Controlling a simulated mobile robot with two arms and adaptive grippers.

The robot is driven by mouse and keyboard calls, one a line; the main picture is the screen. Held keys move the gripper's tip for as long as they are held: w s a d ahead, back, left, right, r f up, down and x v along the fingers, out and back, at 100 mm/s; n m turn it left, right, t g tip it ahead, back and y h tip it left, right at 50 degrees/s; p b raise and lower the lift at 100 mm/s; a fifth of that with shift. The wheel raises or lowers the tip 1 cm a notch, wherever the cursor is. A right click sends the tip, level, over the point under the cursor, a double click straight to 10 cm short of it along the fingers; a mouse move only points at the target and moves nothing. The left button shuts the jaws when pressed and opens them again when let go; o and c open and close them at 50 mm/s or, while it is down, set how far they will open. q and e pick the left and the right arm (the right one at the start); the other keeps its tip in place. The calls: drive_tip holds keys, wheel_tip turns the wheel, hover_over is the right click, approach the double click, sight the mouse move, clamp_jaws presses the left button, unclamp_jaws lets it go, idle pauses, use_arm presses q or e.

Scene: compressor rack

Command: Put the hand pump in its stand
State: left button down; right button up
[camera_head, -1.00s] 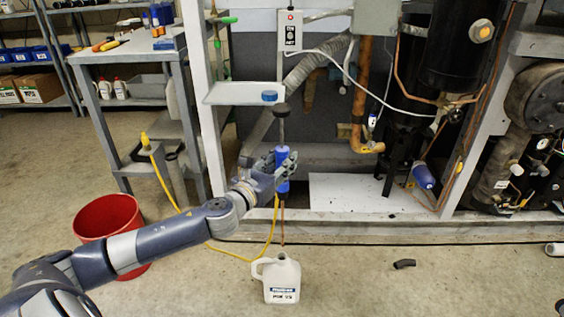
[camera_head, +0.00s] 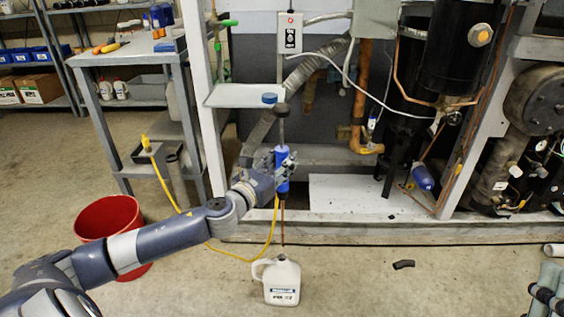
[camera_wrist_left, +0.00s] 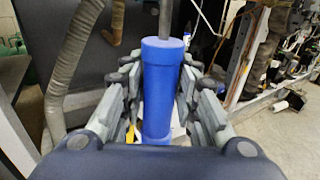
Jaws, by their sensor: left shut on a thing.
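The hand pump (camera_head: 282,178) is a blue cylinder with a dark knob on a grey rod above and a thin copper-coloured tube below. It is upright. My left gripper (camera_head: 283,166) is shut around the blue barrel; the left wrist view shows the barrel (camera_wrist_left: 160,90) between the finger pads. The tube's lower end meets the mouth of a white jug (camera_head: 282,281) on the floor; whether it is inside is unclear. I cannot identify the stand. My right gripper (camera_head: 548,288) shows partly at the lower right edge, its jaw state unclear.
A small white shelf (camera_head: 247,96) with a blue cap (camera_head: 269,98) is on the rack frame behind the pump. A red bucket (camera_head: 109,216) stands at left behind my left arm. A short black hose piece (camera_head: 404,264) lies right of the jug on otherwise clear floor.

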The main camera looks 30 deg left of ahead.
sight(278, 152)
use_arm(q)
drive_tip(key=shift+r+p, duration=0.4)
drive_tip(key=shift+r, duration=0.3)
drive_tip(key=shift+r+p, duration=0.4)
drive_tip(key=shift+p, duration=0.1)
drive_tip(key=shift+r+p, duration=0.95)
drive_tip(key=shift+p, duration=0.05)
use_arm(e)
drive_tip(key=w+f+g+h, duration=0.2)
drive_tip(key=w+f+g, duration=0.2)
drive_tip(key=f, duration=0.4)
drive_tip(key=w+f+g+h, duration=0.2)
drive_tip(key=w+f+g, duration=0.2)
drive_tip(key=f+g, duration=0.2)
drive_tip(key=shift+f, duration=1)
